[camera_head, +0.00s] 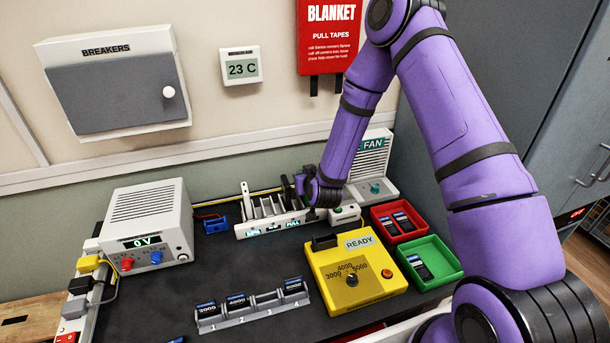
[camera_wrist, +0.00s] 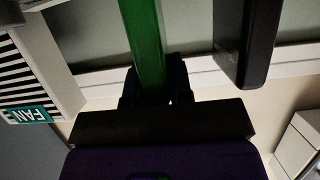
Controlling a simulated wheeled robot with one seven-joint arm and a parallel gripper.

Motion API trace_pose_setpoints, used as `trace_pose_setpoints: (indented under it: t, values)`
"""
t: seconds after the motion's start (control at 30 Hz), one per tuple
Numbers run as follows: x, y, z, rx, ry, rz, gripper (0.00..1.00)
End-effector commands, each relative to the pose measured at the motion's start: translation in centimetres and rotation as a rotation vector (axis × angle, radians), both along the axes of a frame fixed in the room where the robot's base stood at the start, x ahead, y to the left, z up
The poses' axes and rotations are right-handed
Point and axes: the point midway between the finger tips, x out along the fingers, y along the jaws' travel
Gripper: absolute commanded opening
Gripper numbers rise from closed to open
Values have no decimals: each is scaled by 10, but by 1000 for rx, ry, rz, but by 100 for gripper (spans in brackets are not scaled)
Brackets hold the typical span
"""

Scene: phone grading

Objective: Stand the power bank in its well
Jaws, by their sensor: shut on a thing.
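My gripper (camera_head: 308,190) is at the right part of the white slotted rack (camera_head: 268,226), near its FULL label. In the wrist view my gripper (camera_wrist: 152,85) is shut on a slim green block (camera_wrist: 145,40), apparently the power bank, seen edge-on between the dark fingers. A black block (camera_wrist: 248,40) stands apart from it to the right. In the head view a dark upright shape (camera_head: 287,190) shows just left of my gripper in the rack. My gripper hides the held block's lower end and its well, so I cannot tell whether it touches the rack.
The FAN unit (camera_head: 373,165) stands close behind and right of my gripper. A yellow READY tester (camera_head: 330,287), red bin (camera_head: 411,236) and green bin (camera_head: 446,271) lie in front. A numbered battery holder (camera_head: 255,312) and 0 V supply (camera_head: 150,215) stand left.

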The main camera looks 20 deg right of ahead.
Motion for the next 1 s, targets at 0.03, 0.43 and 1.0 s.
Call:
trace_pose_setpoints:
  t: [0.03, 0.43, 1.0]
  values:
    - [0, 0, -1, 0, -1, 0, 0]
    - [0, 0, -3, 0, -1, 1, 0]
    - [0, 1, -7, -1, -2, 1, 27]
